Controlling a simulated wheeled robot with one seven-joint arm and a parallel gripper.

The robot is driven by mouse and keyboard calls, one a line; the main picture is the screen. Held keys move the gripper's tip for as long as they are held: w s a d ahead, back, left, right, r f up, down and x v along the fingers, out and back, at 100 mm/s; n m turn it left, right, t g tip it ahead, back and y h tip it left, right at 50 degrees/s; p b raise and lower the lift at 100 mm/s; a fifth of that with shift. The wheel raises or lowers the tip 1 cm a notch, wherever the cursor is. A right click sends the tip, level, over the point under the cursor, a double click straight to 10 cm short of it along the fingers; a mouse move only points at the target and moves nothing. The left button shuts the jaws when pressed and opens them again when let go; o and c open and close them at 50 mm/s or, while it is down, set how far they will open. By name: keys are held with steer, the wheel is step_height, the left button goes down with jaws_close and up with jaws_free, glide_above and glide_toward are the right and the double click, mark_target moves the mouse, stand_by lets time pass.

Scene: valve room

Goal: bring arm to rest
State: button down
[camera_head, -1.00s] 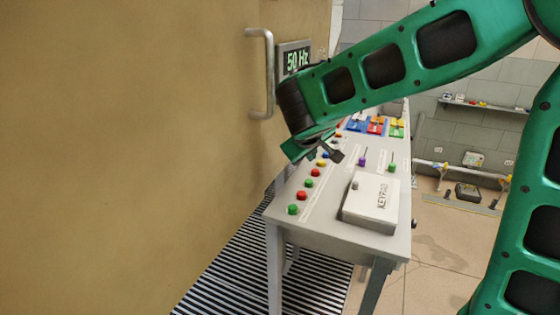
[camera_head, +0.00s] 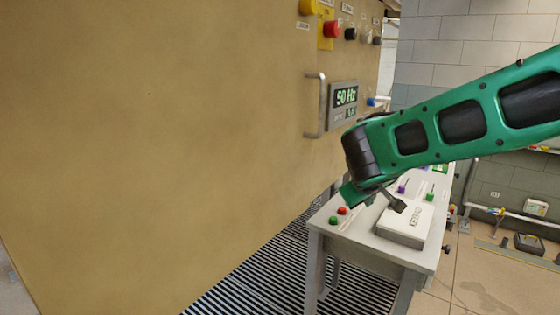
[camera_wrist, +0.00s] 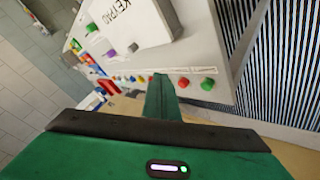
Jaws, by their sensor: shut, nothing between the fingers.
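My green arm reaches in from the right in the head view and bends down at a dark joint. In the wrist view my green wrist housing fills the bottom, and the keypad box (camera_wrist: 135,22) is at the top.
The grey desk (camera_head: 385,250) carries red and green buttons (camera_head: 334,220) and small switches. A tan wall (camera_head: 150,150) with a door handle (camera_head: 318,105) and a 50 Hz display (camera_head: 344,98) stands at left. A striped floor mat (camera_head: 260,275) lies below.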

steer(key=s+d, duration=0.2)
steer(key=s+d+f+m+g, duration=0.1)
steer(key=s+d, duration=0.1)
steer(key=d, duration=0.1)
steer(key=s+d+m+g, duration=0.1)
steer(key=s+d, duration=0.1)
steer(key=d, duration=0.1)
steer(key=shift+s+d+f, duration=0.15)
steer(key=shift+s+d, duration=0.05)
steer(key=shift+d, duration=0.05)
steer(key=s+d+f+m+g, duration=0.1)
steer(key=s+d+m+g, duration=0.15)
steer(key=s, duration=0.35)
steer(key=s+d+f+m+g+y, duration=0.1)
steer(key=s+d, duration=0.3)
steer(key=s, duration=0.3)
steer(key=s+d+f+m+g, duration=0.1)
steer(key=s+d+m, duration=0.15)
steer(key=s, duration=0.35)
steer(key=s+f+m+g+y, duration=0.2)
steer(key=s+y, duration=0.1)
steer(key=s, duration=0.9)
steer(key=shift+s+a+f, duration=0.15)
steer(key=shift+s+f, duration=0.15)
steer(key=shift+w+f, duration=0.25)
steer(key=shift+w, duration=0.35)
